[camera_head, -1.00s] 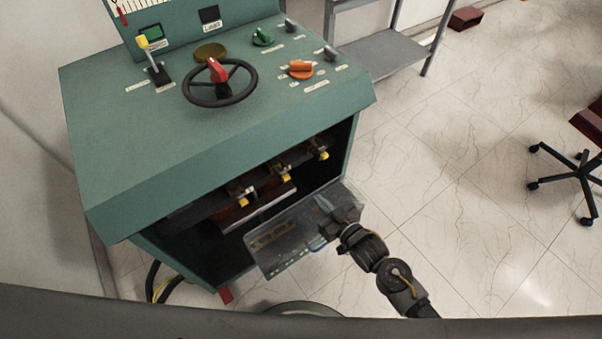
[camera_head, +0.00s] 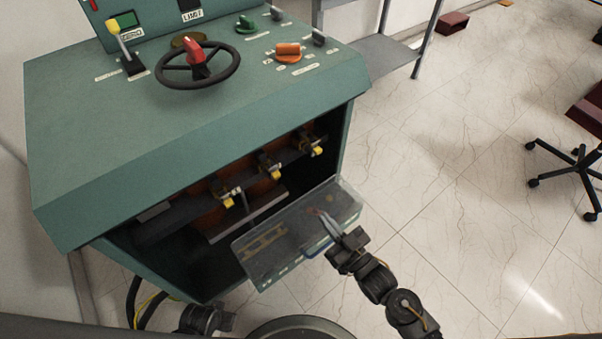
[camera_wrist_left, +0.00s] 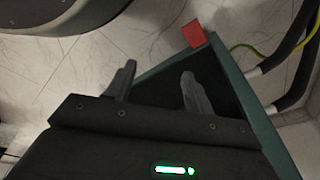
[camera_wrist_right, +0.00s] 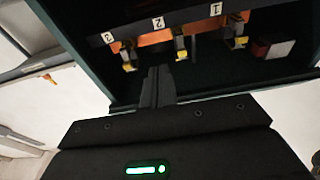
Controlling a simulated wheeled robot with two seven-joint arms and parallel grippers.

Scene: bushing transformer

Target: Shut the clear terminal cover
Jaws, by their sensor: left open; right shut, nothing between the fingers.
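The clear terminal cover (camera_head: 277,258) hangs open at the lower front of the green cabinet, folded outward like a flap below the terminal opening. My right gripper (camera_head: 322,222) is shut and empty. Its fingers overlap the cover's outer right part in the head view; I cannot tell whether they touch it. In the right wrist view the closed fingers (camera_wrist_right: 156,85) point toward the opening, and the cover is not clearly seen. My left gripper (camera_wrist_left: 158,80) is open and empty by the cabinet's lower corner, near a red block (camera_wrist_left: 194,33).
The green cabinet (camera_head: 130,170) carries a black handwheel (camera_head: 197,85) and switches on top. Numbered terminals with yellow ends (camera_wrist_right: 180,55) sit inside the opening. Black and yellow cables (camera_wrist_left: 290,55) run by the lower corner. Clear floor lies to the right, with a chair (camera_head: 580,170) farther off.

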